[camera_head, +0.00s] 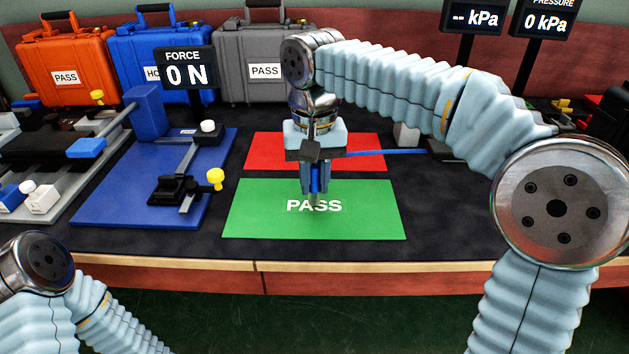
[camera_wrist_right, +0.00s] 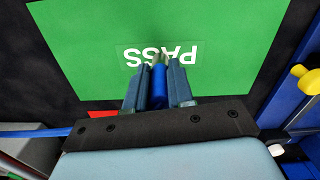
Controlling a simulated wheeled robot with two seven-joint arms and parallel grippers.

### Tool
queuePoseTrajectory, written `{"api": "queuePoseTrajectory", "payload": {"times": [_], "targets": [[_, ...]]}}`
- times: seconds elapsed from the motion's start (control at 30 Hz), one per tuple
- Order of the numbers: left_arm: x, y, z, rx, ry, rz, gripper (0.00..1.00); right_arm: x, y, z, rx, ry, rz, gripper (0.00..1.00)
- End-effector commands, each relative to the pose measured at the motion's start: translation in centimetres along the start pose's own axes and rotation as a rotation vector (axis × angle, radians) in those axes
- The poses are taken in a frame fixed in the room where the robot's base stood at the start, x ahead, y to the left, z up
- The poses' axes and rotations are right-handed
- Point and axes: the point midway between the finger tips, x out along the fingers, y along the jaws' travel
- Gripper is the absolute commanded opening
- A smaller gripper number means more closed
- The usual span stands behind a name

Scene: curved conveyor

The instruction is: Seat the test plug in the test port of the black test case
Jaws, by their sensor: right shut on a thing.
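My right gripper (camera_head: 315,188) points straight down above the green PASS mat (camera_head: 250,215). It is shut on the blue test plug (camera_head: 314,172). In the right wrist view the plug (camera_wrist_right: 158,84) sits between the two fingers, with a metallic tip pointing at the mat. The plug looks upright; whether its tip touches the mat is unclear. A blue hose (camera_head: 385,153) runs to the right behind the gripper. The black test case and its port are not clearly seen. My left gripper is out of view; only part of its arm shows at lower left.
A blue fixture (camera_head: 100,205) with a yellow knob (camera_head: 215,178) stands left of the mat. A red mat (camera_head: 365,145) lies behind the green one. Orange (camera_head: 65,50), blue and grey (camera_head: 228,50) cases line the back. The dark counter right of the mat is largely clear.

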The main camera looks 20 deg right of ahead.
Motion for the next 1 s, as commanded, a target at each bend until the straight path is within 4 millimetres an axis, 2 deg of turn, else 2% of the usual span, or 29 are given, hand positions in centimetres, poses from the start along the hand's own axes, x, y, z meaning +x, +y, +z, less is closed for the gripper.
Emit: {"api": "queuePoseTrajectory", "payload": {"times": [0.4,0.43,0.57,0.87,1.0], "targets": [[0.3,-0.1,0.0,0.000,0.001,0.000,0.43,0.8,0.0,0.0,0.000,0.001,-0.001,0.00],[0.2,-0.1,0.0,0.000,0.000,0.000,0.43,0.7,0.0,0.0,0.000,0.001,-0.001,0.27],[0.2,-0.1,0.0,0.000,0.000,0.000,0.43,0.6,0.0,0.0,0.000,0.001,-0.001,0.47],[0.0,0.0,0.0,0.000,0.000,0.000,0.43,0.4,0.0,0.0,0.000,0.001,-0.001,0.48],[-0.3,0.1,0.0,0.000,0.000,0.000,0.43,-1.1,0.0,0.0,0.000,0.003,-0.002,0.48]]}}
